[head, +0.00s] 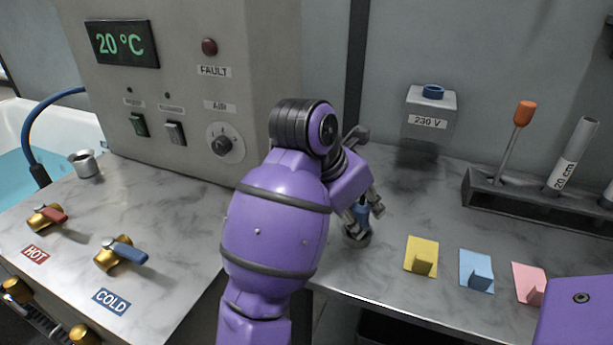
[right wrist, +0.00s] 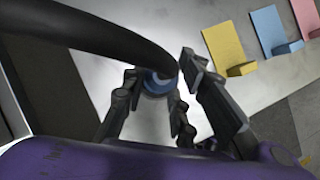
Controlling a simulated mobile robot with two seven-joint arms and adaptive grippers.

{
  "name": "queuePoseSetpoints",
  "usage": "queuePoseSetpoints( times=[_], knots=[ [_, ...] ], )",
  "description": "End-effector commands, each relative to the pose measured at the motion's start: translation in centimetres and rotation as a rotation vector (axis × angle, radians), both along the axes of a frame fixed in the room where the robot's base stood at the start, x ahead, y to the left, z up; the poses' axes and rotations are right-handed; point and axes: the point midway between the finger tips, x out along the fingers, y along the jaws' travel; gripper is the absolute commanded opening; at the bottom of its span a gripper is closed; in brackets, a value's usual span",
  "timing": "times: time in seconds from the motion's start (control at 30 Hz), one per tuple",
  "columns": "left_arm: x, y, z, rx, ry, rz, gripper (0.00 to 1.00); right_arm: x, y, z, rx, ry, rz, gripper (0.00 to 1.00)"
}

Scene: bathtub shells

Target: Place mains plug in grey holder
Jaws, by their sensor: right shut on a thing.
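My right gripper (head: 366,208) is shut on the mains plug (head: 360,217), a small blue and dark piece mostly hidden by the fingers. In the right wrist view the blue plug (right wrist: 156,84) shows between the fingers, with a thick dark cable (right wrist: 125,40) curving to it. Below the fingers a dark round base (head: 357,239) is at the marble counter. I cannot tell if it is the grey holder or part of the plug, nor whether it touches the counter. My left gripper is not in view.
A grey 230 V box (head: 430,120) with a blue top stands behind. Yellow (head: 422,252), blue (head: 477,267) and pink (head: 528,280) pieces lie to the right. A dark rack (head: 530,198) holds a tube and an orange-handled tool. The control cabinet (head: 180,80) stands left.

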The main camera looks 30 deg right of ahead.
Motion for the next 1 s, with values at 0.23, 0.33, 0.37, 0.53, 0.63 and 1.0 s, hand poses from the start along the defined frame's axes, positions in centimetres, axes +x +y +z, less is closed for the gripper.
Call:
queuePoseSetpoints(
  times=[0.23,0.33,0.37,0.53,0.63,1.0],
  knots=[
    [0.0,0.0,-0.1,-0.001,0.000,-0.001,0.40,-0.1,0.0,-1.0,0.000,0.000,0.000,0.00],
    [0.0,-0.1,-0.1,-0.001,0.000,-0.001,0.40,-0.1,0.0,-1.1,0.000,0.000,0.000,0.00],
    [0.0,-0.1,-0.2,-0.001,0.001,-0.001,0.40,-0.1,0.0,-1.2,0.000,0.000,0.000,0.00],
    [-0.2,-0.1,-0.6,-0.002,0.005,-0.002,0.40,-0.1,0.0,-1.8,0.000,0.001,0.000,0.00],
    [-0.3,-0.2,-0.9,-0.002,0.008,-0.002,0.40,-0.1,0.0,-2.2,0.002,0.003,0.001,0.00],
    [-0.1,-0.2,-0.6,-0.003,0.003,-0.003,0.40,-0.1,0.0,-2.1,0.004,0.004,0.000,0.46]
  ],
)
